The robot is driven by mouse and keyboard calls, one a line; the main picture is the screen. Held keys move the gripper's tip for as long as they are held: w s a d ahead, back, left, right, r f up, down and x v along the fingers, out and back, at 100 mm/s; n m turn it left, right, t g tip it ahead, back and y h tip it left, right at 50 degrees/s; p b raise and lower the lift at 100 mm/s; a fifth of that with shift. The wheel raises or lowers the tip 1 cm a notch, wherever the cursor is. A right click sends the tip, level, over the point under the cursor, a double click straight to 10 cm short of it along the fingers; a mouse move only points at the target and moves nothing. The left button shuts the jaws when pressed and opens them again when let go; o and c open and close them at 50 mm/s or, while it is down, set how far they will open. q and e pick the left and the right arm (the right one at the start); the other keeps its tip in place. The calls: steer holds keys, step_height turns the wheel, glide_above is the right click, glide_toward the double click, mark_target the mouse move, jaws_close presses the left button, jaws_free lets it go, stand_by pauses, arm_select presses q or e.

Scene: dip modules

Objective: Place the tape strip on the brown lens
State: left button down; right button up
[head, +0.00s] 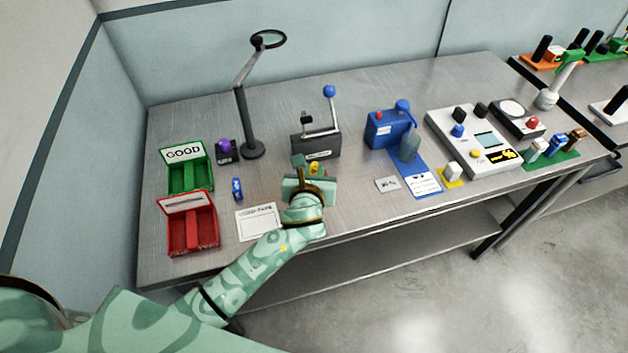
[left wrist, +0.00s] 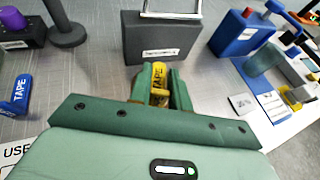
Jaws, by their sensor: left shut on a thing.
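My left gripper (head: 299,165) is shut on a yellow tape piece (left wrist: 159,78) that shows letters like "TAPE". In the head view the yellow tape piece (head: 315,169) shows just beyond the gripper, in front of the dark grey box; I cannot tell whether it touches the table. A blue tape piece (head: 237,188) stands to the left; it also shows in the left wrist view (left wrist: 18,95). A small brown part (head: 577,138) stands on a green tray (head: 552,156) at the far right, apart from the gripper; its lens is too small to make out. My right gripper is not in view.
A dark grey box with a blue-knobbed lever (head: 315,145) stands behind my gripper. A lamp (head: 252,150), green GOOD bin (head: 188,178) and red bin (head: 192,232) are left. A blue press (head: 387,128) and white console (head: 470,140) lie between gripper and green tray.

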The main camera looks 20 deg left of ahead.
arm_select(q)
steer(key=shift+f, duration=0.5)
steer(key=shift+r, duration=0.25)
steer(key=c, duration=1.3)
jaws_free()
steer(key=shift+f, duration=0.1)
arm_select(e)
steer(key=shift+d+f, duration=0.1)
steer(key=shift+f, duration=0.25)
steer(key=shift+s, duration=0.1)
arm_select(q)
steer(key=p+v, duration=0.3)
steer(key=v, duration=0.9)
steer(key=shift+r, duration=0.25)
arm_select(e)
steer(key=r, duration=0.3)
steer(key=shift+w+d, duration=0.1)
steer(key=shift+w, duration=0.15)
